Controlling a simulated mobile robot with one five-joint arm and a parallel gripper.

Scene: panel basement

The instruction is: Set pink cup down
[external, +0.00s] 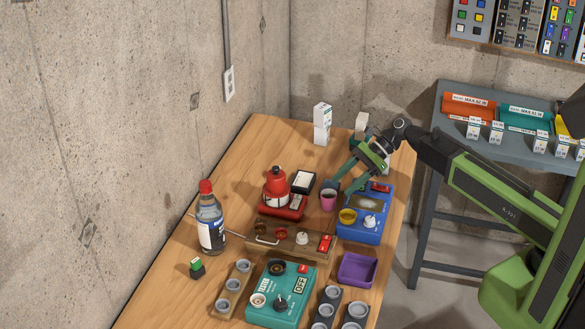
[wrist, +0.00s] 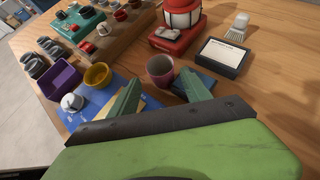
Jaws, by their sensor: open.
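The pink cup (external: 328,200) stands upright beside the blue panel box, near the black framed card. In the wrist view the pink cup (wrist: 160,69) is just ahead of my fingertips, roughly centred between them, with its open rim facing up. My gripper (external: 342,187) reaches down to the cup from the upper right. In the wrist view my gripper (wrist: 161,86) has its two green fingers spread apart, one on each side of the cup's near side. Contact between fingers and cup cannot be made out. The surface right under the cup is partly hidden.
The blue box (external: 362,226) bears a yellow cup (external: 348,215) and a white knob. A red lantern (external: 275,184), a wooden panel (external: 270,238), a purple tray (external: 357,269) and a bottle (external: 210,222) stand around. Bare wooden table (wrist: 275,70) lies at right in the wrist view.

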